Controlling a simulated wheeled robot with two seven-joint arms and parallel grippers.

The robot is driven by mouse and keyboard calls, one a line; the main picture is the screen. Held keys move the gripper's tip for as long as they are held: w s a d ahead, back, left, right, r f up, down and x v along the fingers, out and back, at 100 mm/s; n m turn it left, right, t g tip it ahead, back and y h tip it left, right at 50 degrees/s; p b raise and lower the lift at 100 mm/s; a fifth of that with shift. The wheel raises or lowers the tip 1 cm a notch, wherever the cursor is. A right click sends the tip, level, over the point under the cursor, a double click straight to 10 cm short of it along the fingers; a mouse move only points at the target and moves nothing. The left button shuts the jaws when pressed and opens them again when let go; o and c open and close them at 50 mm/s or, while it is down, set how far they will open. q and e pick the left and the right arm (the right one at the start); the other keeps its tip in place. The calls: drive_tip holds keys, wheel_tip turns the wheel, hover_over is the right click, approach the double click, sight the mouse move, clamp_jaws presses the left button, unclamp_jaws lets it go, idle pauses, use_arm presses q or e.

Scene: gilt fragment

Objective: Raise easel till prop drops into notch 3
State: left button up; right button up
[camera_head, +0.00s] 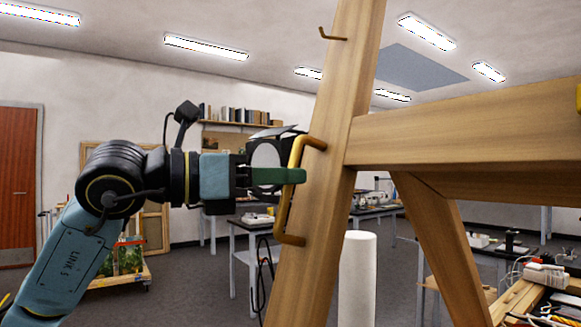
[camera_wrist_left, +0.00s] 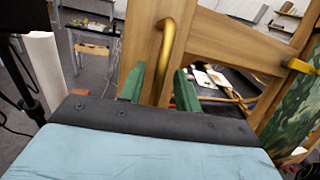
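The easel is a large wooden frame, with a leaning post (camera_head: 345,110) and a wide crossbar (camera_head: 460,125) in the head view. A brass bar handle (camera_head: 291,190) is fixed to the post. I cannot make out the prop or the notches. My right gripper is not in view.
A small brass hook (camera_head: 333,36) sits higher on the post. A white cylinder (camera_head: 357,280) stands behind the post. Worktables with tools (camera_head: 545,275) are at the lower right. A painted green panel (camera_wrist_left: 295,105) shows in the left wrist view. Grey floor (camera_head: 195,295) is open at the left.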

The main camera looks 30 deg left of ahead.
use_arm(q)
drive_tip(key=shift+x, duration=0.95)
clamp_jaws()
